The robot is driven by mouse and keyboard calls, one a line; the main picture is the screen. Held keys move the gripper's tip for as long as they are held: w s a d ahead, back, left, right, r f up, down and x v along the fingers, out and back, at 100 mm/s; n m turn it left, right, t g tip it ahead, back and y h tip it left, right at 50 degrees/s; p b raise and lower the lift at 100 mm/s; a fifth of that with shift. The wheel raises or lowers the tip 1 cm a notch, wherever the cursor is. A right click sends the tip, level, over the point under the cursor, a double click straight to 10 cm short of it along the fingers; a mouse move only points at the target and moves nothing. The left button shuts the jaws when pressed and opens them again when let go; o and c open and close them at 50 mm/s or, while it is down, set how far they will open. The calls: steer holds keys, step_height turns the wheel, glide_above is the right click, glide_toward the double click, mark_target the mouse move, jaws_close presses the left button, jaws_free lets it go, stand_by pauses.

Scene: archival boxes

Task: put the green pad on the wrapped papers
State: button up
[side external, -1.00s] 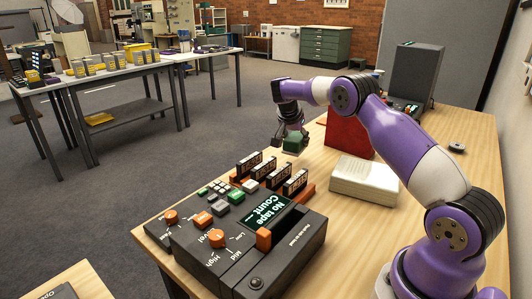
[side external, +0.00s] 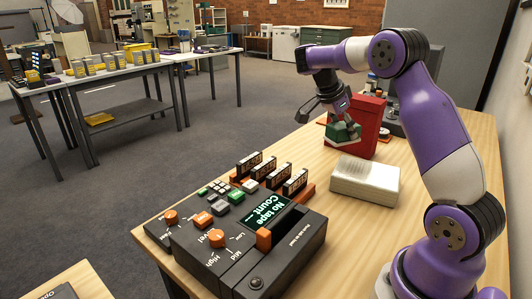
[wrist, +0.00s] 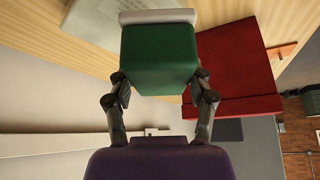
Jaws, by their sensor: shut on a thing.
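The green pad (side external: 345,132) is held in my gripper (side external: 338,121), in the air in front of the red box. In the wrist view the green pad (wrist: 159,58) sits between the two fingers of my gripper (wrist: 162,92), with a pale strip along its far edge. The wrapped papers (side external: 365,182) are a cream-white block lying flat on the wooden table, nearer the side camera and to the right of the pad. The pad is above and apart from them. A pale surface at the wrist view's upper left may be the papers; I cannot tell.
A red box (side external: 369,125) stands upright close behind the pad; it also shows in the wrist view (wrist: 236,66). A black tape-counting device (side external: 240,245) with orange knobs fills the table's near end. Bare wood (side external: 308,155) lies between the device and the box.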

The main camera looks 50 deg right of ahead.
steer(key=s+d+m+g, duration=0.1)
steer(key=s+d+m, duration=0.15)
steer(key=s, duration=0.45)
steer(key=m, duration=0.1)
glide_toward(375, 171)
steer(key=shift+g+y, duration=0.3)
steer(key=shift+y, duration=0.1)
steer(key=x, duration=0.5)
steer(key=shift+w+d, duration=0.25)
steer(key=shift+d, duration=0.15)
steer(key=o, duration=1.1)
steer(key=shift+o, duration=0.2)
